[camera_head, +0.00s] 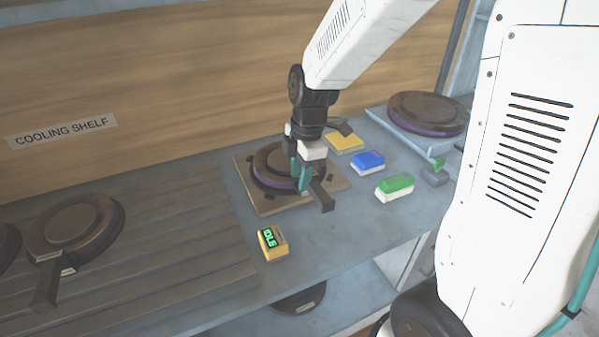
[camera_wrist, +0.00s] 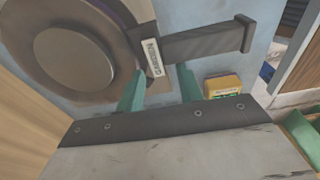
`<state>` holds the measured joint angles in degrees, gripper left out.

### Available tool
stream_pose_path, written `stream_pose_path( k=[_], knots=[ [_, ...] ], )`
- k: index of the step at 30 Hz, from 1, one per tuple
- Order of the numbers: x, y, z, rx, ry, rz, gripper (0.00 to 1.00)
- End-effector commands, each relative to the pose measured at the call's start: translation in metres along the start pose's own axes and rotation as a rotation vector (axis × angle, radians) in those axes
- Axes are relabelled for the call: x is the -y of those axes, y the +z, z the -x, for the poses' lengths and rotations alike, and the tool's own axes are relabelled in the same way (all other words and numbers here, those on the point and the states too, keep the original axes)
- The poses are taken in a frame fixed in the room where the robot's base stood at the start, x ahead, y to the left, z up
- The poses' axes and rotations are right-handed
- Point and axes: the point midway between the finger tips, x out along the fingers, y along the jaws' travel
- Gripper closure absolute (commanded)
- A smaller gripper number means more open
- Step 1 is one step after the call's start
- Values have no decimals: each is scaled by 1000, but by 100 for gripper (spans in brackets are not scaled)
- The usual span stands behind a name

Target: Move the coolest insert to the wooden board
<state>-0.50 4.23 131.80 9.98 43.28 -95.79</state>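A dark round insert (camera_head: 268,163) with a purple rim and a handle lies on the wooden board (camera_head: 262,207) in the middle of the counter. Its handle (camera_head: 322,195) points to the front right. In the wrist view the same insert (camera_wrist: 75,58) fills the upper left, with a small label near its handle (camera_wrist: 210,42); I cannot read it. My gripper (camera_head: 300,175) is low beside the handle. In the wrist view its teal fingers (camera_wrist: 158,72) stand apart, tips near the handle, holding nothing. Another insert (camera_head: 75,220) lies on the cooling shelf.
A further insert (camera_head: 427,112) sits on a grey base at the back right. Yellow (camera_head: 343,142), blue (camera_head: 369,160) and green (camera_head: 395,186) blocks stand right of the board.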

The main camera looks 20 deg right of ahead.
Motion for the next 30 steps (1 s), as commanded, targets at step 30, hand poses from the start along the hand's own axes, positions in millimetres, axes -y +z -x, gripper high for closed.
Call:
stream_pose_path(
  k=[30],
  knots=[
    [2, 0, 121, 1, 1, -17, 64]
  ],
)
